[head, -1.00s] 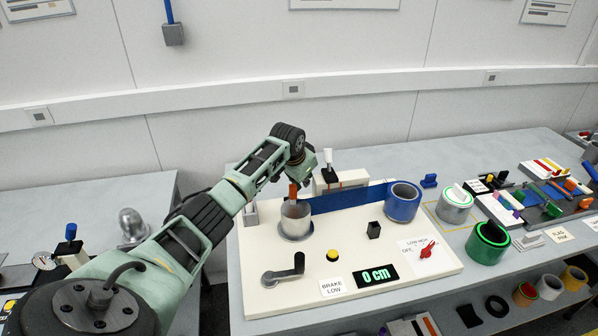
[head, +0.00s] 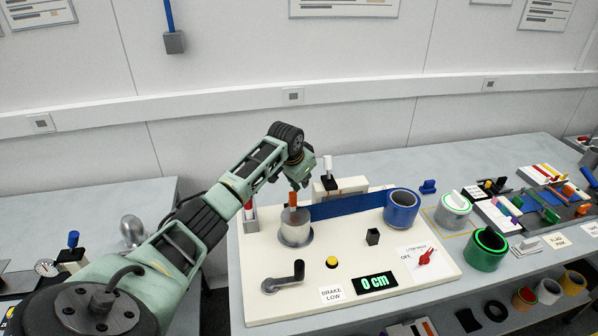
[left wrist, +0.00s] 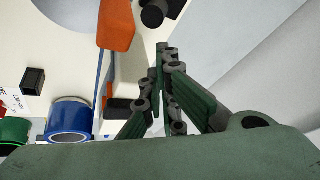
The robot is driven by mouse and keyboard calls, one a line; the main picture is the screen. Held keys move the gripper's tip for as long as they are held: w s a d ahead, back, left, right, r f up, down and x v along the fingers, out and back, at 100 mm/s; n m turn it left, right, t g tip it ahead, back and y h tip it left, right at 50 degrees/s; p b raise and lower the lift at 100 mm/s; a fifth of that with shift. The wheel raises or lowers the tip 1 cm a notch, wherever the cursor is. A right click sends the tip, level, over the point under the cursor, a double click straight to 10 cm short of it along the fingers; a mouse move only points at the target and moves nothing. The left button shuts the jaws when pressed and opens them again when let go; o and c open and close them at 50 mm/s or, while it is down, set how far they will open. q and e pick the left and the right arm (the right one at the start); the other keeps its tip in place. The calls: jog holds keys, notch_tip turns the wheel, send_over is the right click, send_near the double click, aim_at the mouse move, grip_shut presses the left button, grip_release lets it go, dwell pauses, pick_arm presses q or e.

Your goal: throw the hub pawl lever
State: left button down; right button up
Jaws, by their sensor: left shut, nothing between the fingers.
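The hub is a metal cylinder (head: 295,231) on the cream panel (head: 400,281). An upright orange lever (head: 293,201) stands at its back edge, which I take as the pawl lever. In the left wrist view the orange lever (left wrist: 117,28) is large, left of the fingers. My left gripper (head: 301,184) is just above and beside the lever in the head view, its tips partly blurred by small size. In the left wrist view its fingers (left wrist: 164,58) are together and empty, with a visible gap to the lever. My right gripper is not in view.
Blue tape (head: 350,204) runs from the hub to a blue roll (head: 402,211). A white-handled lever (head: 327,163) stands behind. A black crank (head: 298,270), yellow button (head: 332,262), "0 cm" display (head: 376,282) and red switch (head: 427,256) sit in front. More rolls stand right.

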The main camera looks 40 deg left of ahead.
pick_arm(q)
jog(key=v, duration=1)
jog(key=shift+s, duration=0.1)
